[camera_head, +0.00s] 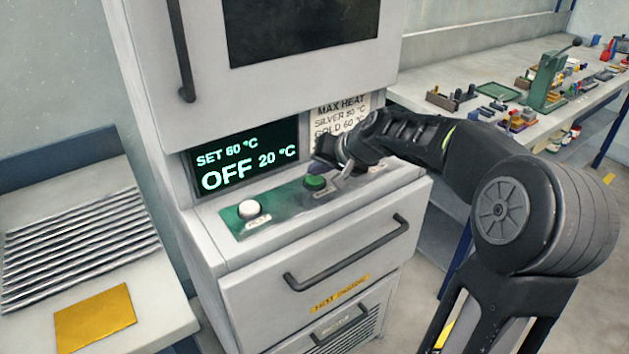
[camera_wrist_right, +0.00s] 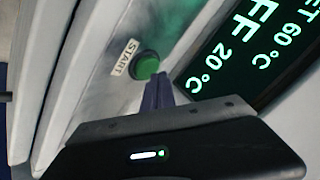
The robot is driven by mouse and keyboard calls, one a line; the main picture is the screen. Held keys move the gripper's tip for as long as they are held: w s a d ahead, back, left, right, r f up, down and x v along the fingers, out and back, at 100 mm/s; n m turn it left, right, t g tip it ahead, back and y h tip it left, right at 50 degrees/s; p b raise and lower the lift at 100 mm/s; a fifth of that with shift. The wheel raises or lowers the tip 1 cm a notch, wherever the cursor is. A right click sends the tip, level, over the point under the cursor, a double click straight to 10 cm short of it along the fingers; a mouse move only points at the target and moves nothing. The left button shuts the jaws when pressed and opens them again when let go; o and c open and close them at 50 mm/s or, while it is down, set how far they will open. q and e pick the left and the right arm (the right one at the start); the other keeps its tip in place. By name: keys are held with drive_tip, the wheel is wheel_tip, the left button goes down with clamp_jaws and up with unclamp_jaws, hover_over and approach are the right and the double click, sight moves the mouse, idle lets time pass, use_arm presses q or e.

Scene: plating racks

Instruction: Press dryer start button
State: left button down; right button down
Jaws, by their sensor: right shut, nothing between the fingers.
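The dryer (camera_head: 215,262) stands in the middle of the head view. Its dark display (camera_head: 245,160) reads SET 60 °C, OFF 20 °C. The green start button (camera_head: 315,183) sits on a green panel strip on the ledge below the display. It also shows in the right wrist view (camera_wrist_right: 146,65), beside a START label (camera_wrist_right: 124,57). A white button (camera_head: 249,209) lies left of it. My right gripper (camera_wrist_right: 157,90) is shut and empty, with its fingertips close to the green button and apparently just short of it. My left gripper is out of view.
A handle (camera_head: 350,255) runs across the drawer front below the ledge. A MAX HEAT sign (camera_head: 343,112) is behind my right arm. A table with a ribbed rack (camera_head: 80,245) and yellow square (camera_head: 95,318) stands left. A cluttered bench (camera_head: 420,80) stands right.

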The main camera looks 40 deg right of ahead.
sight(318, 181)
drive_tip(key=shift+f+b, duration=0.5)
drive_tip(key=shift+f, duration=0.15)
idle(0.7)
drive_tip(key=shift+r, duration=0.15)
drive_tip(key=shift+r+p, duration=0.65)
drive_tip(key=shift+r, duration=0.15)
drive_tip(key=shift+r, duration=0.1)
drive_tip(key=shift+r+p, duration=1.9)
drive_tip(key=shift+r, duration=0.55)
drive_tip(key=shift+f, duration=0.1)
